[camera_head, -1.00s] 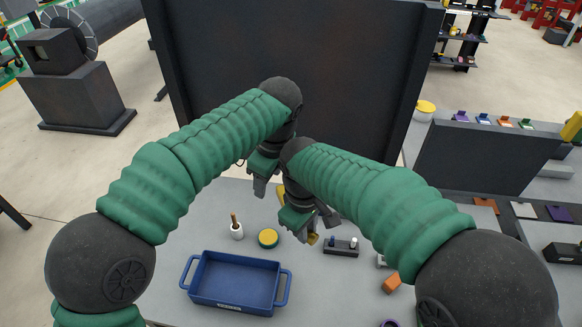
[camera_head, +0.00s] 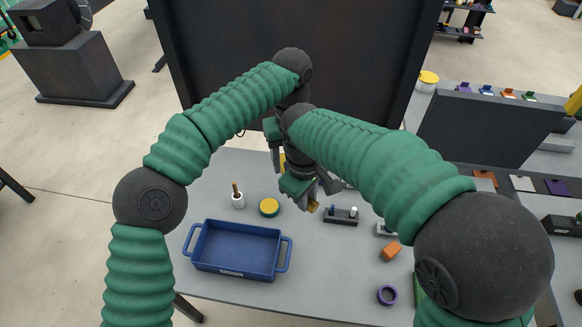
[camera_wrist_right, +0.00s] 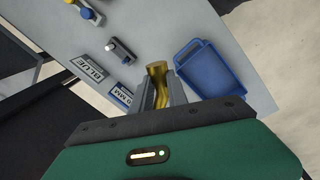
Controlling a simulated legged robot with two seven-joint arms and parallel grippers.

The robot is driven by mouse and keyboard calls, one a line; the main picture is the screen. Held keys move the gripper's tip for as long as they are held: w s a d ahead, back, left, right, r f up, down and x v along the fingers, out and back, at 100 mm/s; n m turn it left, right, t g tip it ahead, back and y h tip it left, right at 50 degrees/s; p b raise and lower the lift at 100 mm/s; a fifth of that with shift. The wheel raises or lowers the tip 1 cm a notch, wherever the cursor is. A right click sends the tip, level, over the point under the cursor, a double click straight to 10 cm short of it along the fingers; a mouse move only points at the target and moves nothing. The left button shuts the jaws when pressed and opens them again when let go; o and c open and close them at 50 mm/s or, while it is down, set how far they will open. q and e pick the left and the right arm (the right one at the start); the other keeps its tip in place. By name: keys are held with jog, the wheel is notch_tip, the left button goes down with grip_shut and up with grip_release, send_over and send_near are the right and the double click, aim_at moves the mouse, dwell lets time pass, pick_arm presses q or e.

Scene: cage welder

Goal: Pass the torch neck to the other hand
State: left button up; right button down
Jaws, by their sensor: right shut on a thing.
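The torch neck is a brass, bent tube, seen best in the right wrist view (camera_wrist_right: 158,84), held between the two fingers of my right gripper (camera_wrist_right: 165,95). In the head view, the right gripper (camera_head: 303,190) is above the table. A brass end of the torch neck (camera_head: 313,206) sticks out below it and a yellow bit shows above it. My left gripper (camera_head: 276,158) is just behind and left of the right one, close to that yellow bit. The right arm partly hides it, so its jaws and any contact are unclear.
A blue tray (camera_head: 236,250) stands front left on the grey table (camera_head: 330,275). A dark panel (camera_head: 330,60) rises behind.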

pick_arm(q)
notch_tip(320, 180, down, 3)
jog(key=shift+w+f, duration=0.1)
pick_arm(e)
jog(key=shift+w, duration=0.1)
pick_arm(q)
jog(key=shift+f, duration=0.4)
jog(key=shift+d, duration=0.1)
grip_shut()
pick_arm(e)
jog(key=c, duration=1.2)
grip_release()
